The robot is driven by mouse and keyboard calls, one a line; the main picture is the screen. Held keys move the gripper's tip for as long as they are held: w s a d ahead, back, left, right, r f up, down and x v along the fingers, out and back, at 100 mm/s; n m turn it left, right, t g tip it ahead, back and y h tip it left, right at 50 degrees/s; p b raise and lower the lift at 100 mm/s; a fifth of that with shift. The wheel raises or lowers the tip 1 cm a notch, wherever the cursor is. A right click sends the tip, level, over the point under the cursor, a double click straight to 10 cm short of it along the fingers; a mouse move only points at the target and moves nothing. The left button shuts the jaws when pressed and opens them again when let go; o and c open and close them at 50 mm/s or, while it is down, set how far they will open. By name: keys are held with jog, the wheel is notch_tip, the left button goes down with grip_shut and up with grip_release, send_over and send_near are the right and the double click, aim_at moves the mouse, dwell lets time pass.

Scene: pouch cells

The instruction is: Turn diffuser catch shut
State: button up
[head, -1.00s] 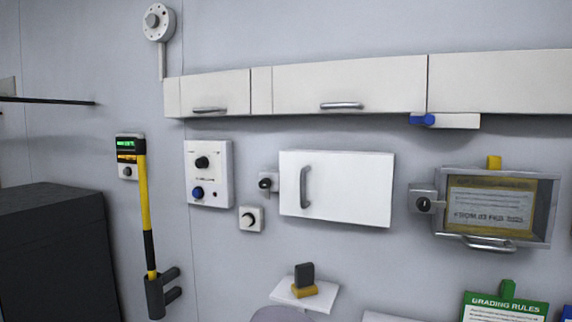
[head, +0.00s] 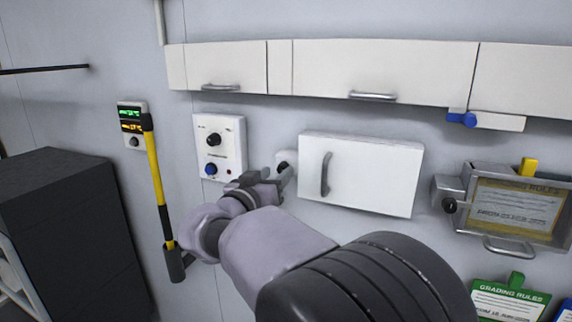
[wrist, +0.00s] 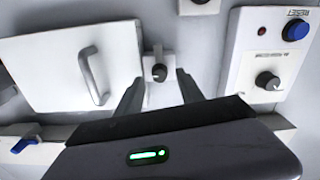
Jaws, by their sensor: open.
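A small catch with a black turn knob on a pale plate is on the wall just left of a white door (head: 360,172). In the wrist view the catch knob (wrist: 160,72) is in the middle, beside the door (wrist: 45,68) and its handle. In the head view the catch plate (head: 287,156) is partly hidden behind my gripper (head: 277,177). My gripper (wrist: 160,76) is open, with a finger to each side of the knob in the picture. I see no clear contact. No readable label names the diffuser catch.
A control panel (head: 220,150) with a dark knob and blue button is close left of my gripper. A glass-fronted case (head: 515,210) with another catch (head: 447,205) is to the right. Wall cupboards (head: 370,72) run above. A dark cabinet (head: 75,225) stands at left.

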jog(key=shift+x, duration=1.25)
jog(key=shift+c, duration=0.5)
grip_shut()
